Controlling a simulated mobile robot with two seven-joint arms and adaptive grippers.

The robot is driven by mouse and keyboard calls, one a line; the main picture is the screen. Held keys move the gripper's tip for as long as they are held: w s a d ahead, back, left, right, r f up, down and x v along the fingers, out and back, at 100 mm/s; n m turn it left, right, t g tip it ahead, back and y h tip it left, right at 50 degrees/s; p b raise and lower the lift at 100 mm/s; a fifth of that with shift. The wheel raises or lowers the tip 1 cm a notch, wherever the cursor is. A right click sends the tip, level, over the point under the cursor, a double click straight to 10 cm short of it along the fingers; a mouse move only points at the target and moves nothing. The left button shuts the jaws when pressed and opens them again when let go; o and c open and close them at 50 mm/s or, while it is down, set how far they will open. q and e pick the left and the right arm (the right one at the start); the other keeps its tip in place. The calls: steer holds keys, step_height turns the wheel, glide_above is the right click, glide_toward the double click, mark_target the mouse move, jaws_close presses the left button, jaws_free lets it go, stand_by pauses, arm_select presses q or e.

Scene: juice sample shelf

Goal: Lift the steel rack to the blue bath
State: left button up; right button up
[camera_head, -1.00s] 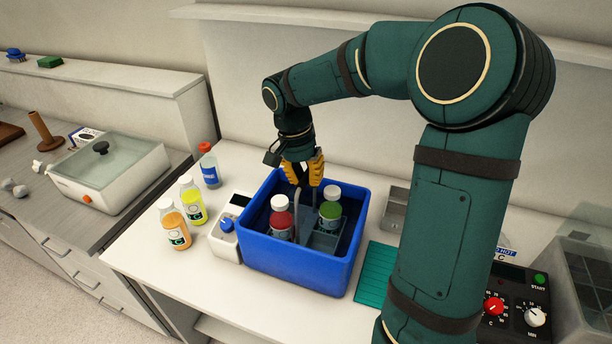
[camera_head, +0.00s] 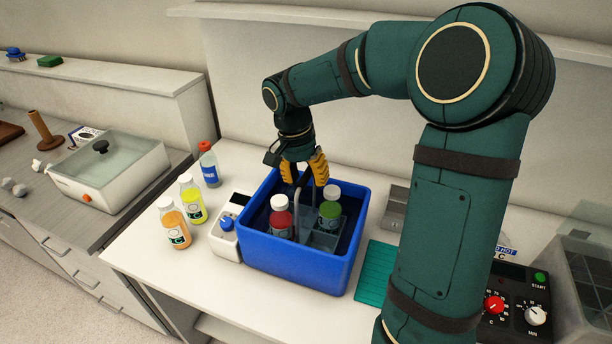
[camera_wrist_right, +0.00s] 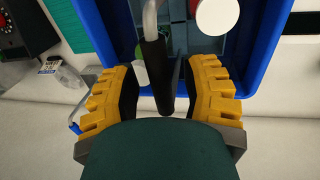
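The steel rack (camera_head: 322,241) sits inside the blue bath (camera_head: 295,265). It carries a bottle with red contents (camera_head: 280,220) and one with green contents (camera_head: 329,210), both upright with white caps. My right gripper (camera_head: 304,176) is over the bath at the top of the rack's handle. Its yellow fingers are spread. In the right wrist view, the handle's dark grip (camera_wrist_right: 157,78) lies between the open fingers (camera_wrist_right: 166,75), with gaps on both sides. The rack's base is partly hidden by the bath walls. My left gripper is out of view.
Orange (camera_head: 174,228) and yellow (camera_head: 192,203) bottles and a red-capped bottle (camera_head: 209,168) stand left of the bath. A teal mat (camera_head: 376,275) lies to its right, with a dark control box (camera_head: 515,300) beyond. A lidded white bath (camera_head: 110,175) stands on the left counter.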

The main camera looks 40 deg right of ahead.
step_height(320, 180, up, 12)
steer(key=w+a, duration=0.1)
steer(key=w, duration=0.1)
stand_by(0.4)
steer(key=shift+a+f, duration=0.1)
steer(key=shift+f, duration=0.1)
